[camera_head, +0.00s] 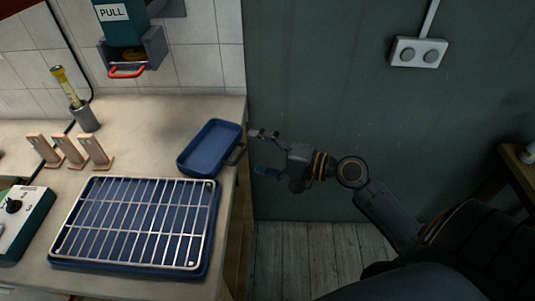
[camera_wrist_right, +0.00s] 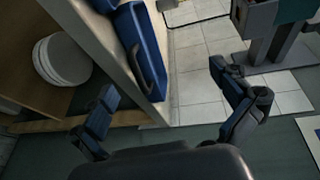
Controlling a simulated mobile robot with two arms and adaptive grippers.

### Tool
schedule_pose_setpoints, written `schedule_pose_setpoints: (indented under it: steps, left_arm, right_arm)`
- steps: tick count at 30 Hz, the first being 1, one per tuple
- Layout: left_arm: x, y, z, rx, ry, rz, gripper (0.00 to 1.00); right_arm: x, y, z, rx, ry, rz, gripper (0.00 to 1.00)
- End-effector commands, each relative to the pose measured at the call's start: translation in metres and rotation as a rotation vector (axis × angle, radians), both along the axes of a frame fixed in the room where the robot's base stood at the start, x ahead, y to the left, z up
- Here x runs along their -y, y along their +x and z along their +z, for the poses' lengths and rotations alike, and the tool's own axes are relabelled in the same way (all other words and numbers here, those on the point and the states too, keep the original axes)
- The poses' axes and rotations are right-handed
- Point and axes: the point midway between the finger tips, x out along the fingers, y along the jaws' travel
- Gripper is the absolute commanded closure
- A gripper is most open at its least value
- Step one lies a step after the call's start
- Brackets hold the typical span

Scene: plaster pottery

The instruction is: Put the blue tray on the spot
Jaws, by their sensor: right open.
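A small blue tray (camera_head: 210,147) with raised sides and a dark handle lies at the back right of the bench, its handle at the bench's right edge. It also shows in the right wrist view (camera_wrist_right: 139,32). A larger blue tray (camera_head: 130,271) lies in front of it under a wire rack (camera_head: 136,222). My right gripper (camera_head: 257,153) is open and empty just right of the small tray's handle, its fingers pointing left. In the right wrist view the handle shows ahead between the open fingers (camera_wrist_right: 162,80). I see no clearly marked spot. My left gripper is out of view.
Wooden stands (camera_head: 70,151), a grey cup with a yellow-topped tool (camera_head: 86,119) and a green control box (camera_head: 22,222) stand on the left of the bench. A green "PULL" dispenser (camera_head: 122,28) hangs on the tiled wall. Open floor (camera_head: 305,255) lies right of the bench.

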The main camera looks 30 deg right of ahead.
Motion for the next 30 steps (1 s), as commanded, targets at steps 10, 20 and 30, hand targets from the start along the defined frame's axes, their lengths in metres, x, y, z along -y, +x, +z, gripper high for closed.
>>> schedule_pose_setpoints:
  steps: [10, 20, 30]
  left_arm:
    - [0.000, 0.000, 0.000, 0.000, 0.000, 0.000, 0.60]
    - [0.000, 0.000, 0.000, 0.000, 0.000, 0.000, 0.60]
    - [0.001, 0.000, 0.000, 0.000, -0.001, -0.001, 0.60]
  right_arm:
    - [0.020, -0.026, 0.004, 0.001, -0.002, 0.000, 0.00]
    - [0.020, -0.027, 0.004, 0.001, -0.001, 0.000, 0.00]
    - [0.032, -0.019, -0.025, -0.030, -0.041, -0.045, 0.00]
